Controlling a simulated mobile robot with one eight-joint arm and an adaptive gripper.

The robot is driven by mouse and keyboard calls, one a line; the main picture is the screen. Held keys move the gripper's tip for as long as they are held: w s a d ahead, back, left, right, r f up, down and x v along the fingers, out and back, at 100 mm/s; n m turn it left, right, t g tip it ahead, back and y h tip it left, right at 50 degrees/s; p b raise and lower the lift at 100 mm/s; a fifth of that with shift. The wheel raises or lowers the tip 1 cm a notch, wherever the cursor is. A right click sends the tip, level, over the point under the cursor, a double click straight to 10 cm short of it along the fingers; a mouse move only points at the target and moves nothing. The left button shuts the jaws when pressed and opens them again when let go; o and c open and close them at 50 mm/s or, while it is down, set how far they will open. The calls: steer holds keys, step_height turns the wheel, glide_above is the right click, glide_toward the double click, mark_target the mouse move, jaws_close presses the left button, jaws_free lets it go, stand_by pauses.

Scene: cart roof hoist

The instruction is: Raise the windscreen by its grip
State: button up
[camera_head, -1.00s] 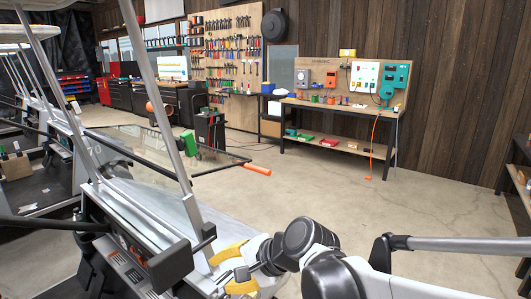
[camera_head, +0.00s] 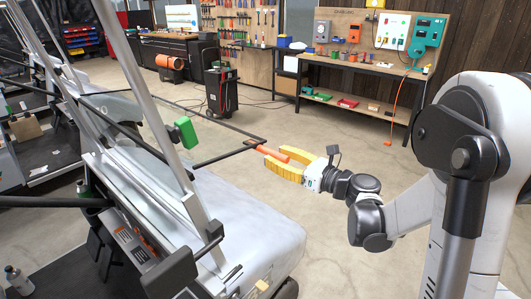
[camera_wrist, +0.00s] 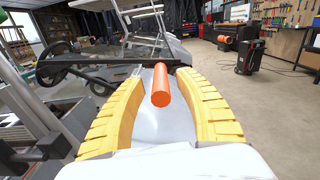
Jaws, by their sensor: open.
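The windscreen (camera_head: 225,156) is a clear pane in a thin black frame, tipped down and sticking out forward over the white cart front. Its orange cylindrical grip (camera_head: 271,153) stands at the outer corner of the frame. My gripper (camera_head: 268,155) has two curved yellow fingers, one on each side of the grip. In the wrist view my gripper (camera_wrist: 160,72) is open, and the orange grip (camera_wrist: 161,88) lies between the fingers with a gap on both sides. The pane is hard to make out in the wrist view.
A green block (camera_head: 186,133) sits on the cart's slanted grey post (camera_head: 133,90). The white cart front (camera_head: 245,212) lies below the frame. A workbench (camera_head: 365,72) stands behind, with a black wheeled machine (camera_head: 221,92) to its left.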

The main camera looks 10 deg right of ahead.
mark_target(265, 151)
steer(key=x, duration=0.4)
steer(key=shift+w+a+b, duration=0.1)
steer(key=shift+w+b, duration=0.25)
steer(key=shift+b, duration=0.05)
